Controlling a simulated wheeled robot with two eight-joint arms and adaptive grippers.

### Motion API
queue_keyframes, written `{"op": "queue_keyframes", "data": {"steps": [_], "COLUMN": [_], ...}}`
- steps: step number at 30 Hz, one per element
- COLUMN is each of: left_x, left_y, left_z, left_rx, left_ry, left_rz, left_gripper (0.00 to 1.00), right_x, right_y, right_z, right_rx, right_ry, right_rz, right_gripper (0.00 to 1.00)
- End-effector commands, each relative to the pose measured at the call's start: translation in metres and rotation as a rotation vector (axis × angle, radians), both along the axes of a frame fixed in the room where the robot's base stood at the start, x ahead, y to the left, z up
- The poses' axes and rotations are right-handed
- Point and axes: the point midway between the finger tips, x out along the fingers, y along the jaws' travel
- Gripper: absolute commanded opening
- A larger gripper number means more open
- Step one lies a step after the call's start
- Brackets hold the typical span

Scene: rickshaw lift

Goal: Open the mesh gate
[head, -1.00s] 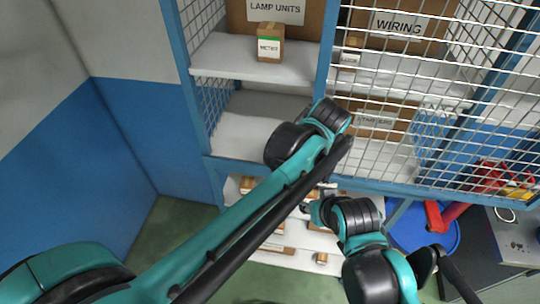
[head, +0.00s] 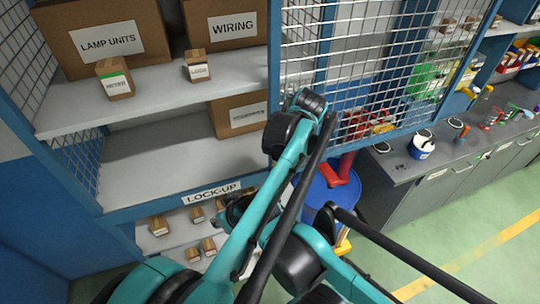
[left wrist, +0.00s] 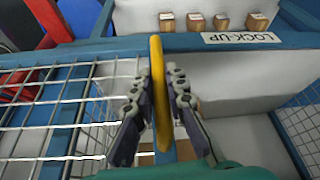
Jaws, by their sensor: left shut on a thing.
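The mesh gate (head: 345,45) is a blue-framed wire panel, now right of the shelf opening in the head view. It also shows in the left wrist view (left wrist: 40,115). Its upright yellow handle (left wrist: 157,52) lies between the fingers of my left gripper (left wrist: 164,75), which is shut on it. In the head view the handle and left fingers are hidden behind my left wrist. My right gripper (head: 236,208) is largely hidden behind my arms, near the low shelf; its jaws cannot be made out.
The blue cage holds shelves (head: 150,165) with labelled boxes, such as the wiring box (head: 222,25). A lock-up sign (head: 212,192) marks its lower beam. A blue drum (head: 325,200) and grey workbench (head: 420,185) stand right. Green floor is clear at lower right.

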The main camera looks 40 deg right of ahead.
Motion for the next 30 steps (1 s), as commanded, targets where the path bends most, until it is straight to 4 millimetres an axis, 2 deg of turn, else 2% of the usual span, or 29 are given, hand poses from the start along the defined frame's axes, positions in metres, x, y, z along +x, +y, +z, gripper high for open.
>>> {"op": "queue_keyframes", "data": {"steps": [10, 11, 12, 13, 23, 26, 30], "left_x": [0.000, 0.000, 0.000, 0.000, -0.001, -0.004, -0.015], "left_y": [-0.001, -0.001, -0.001, -0.001, -0.001, 0.000, 0.001], "left_z": [0.000, 0.000, 0.001, 0.000, 0.002, 0.011, 0.035], "left_rx": [-0.001, 0.000, 0.000, 0.000, 0.000, 0.000, 0.001], "left_ry": [-0.001, -0.001, -0.001, -0.001, -0.001, -0.001, -0.001], "left_rz": [0.000, 0.000, 0.000, 0.000, 0.000, 0.000, -0.002], "left_gripper": [0.00, 0.18, 0.29, 0.34, 0.34, 0.34, 0.34], "right_x": [0.000, 0.000, 0.000, 0.000, 0.000, 0.000, 0.000], "right_y": [0.000, 0.000, 0.000, 0.000, 0.000, 0.000, 0.000], "right_z": [0.000, 0.000, 0.000, 0.000, 0.000, 0.000, 0.000], "right_rx": [0.000, 0.000, 0.000, 0.000, 0.000, 0.000, 0.000], "right_ry": [0.000, 0.000, 0.000, 0.000, 0.000, 0.000, 0.000], "right_rz": [0.000, 0.000, 0.000, 0.000, 0.000, 0.000, 0.000], "right_gripper": [0.40, 0.40, 0.40, 0.40, 0.40, 0.40, 0.40]}}
